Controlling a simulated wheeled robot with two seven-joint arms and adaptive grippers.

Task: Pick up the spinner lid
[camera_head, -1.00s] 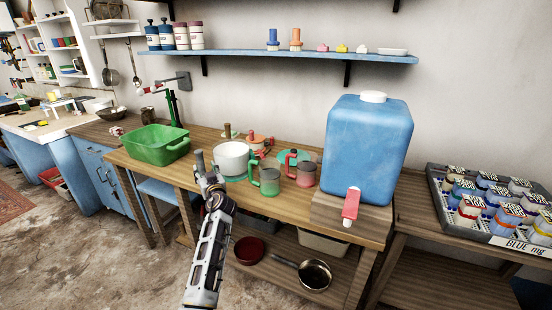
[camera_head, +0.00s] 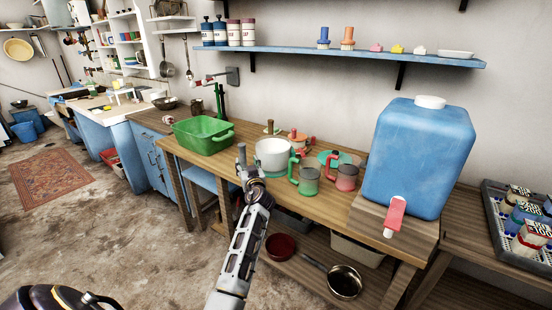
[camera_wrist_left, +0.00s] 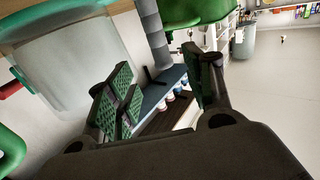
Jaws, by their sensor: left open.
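I cannot tell for sure which thing is the spinner lid. An orange-red piece with a knob (camera_head: 298,138) lies behind the cups, partly hidden, and a brown upright handle (camera_head: 269,127) shows behind the white bowl. The white bowl (camera_head: 272,158) stands on the wooden table and looms large at the left of the left wrist view (camera_wrist_left: 75,58). My left gripper (camera_head: 249,160) is just left of the bowl, by the table's front edge. Its padded fingers (camera_wrist_left: 155,88) are apart with nothing held between them. My right gripper is not in view.
A green cup (camera_head: 309,178) and a pinkish cup (camera_head: 347,177) stand right of the bowl, with a teal dish (camera_head: 343,157) behind. A green tub (camera_head: 203,137) stands left. A big blue water container (camera_head: 420,155) blocks the right end. A shelf (camera_head: 350,56) hangs above.

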